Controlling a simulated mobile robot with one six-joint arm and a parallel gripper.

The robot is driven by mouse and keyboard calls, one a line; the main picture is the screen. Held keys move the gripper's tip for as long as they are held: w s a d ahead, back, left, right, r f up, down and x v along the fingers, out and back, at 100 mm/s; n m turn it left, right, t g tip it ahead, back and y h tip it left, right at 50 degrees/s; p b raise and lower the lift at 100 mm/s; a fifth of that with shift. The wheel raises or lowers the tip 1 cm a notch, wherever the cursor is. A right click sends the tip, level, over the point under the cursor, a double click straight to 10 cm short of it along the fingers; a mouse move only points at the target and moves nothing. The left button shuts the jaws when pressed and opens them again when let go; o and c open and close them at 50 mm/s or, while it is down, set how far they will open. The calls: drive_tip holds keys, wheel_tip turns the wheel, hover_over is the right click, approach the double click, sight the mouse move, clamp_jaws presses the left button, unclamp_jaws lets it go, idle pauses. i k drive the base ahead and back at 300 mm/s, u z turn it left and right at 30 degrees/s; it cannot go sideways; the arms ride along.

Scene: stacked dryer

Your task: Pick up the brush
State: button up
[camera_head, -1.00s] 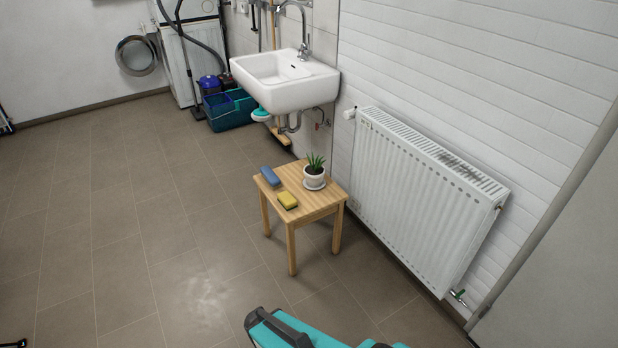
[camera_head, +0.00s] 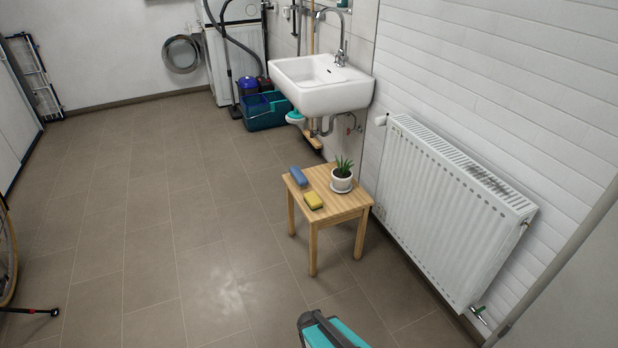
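A small wooden stool (camera_head: 342,204) stands on the tiled floor, left of the radiator. On its top lies a small blue block-shaped thing (camera_head: 298,176) at the left edge, which may be the brush; its bristles cannot be made out. A yellow sponge-like block (camera_head: 313,201) lies nearer the front edge. A potted plant (camera_head: 341,180) in a white pot stands at the right of the top. My gripper is not in view.
A white radiator (camera_head: 450,215) is on the right wall, with a sink (camera_head: 320,88) behind the stool. A teal and grey thing (camera_head: 335,333) is cut off at the bottom edge. A wheel (camera_head: 8,255) shows at left. The floor (camera_head: 170,230) left of the stool is clear.

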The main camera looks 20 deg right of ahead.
sight(301, 182)
drive_tip(key=u, duration=0.2)
drive_tip(key=i, duration=1.1)
drive_tip(key=u, duration=0.45)
drive_tip(key=i, duration=1)
drive_tip(key=u, duration=0.05)
drive_tip(key=k, duration=0.95)
drive_tip(key=u, duration=0.5)
drive_tip(key=i, duration=0.1)
drive_tip(key=z, duration=0.4)
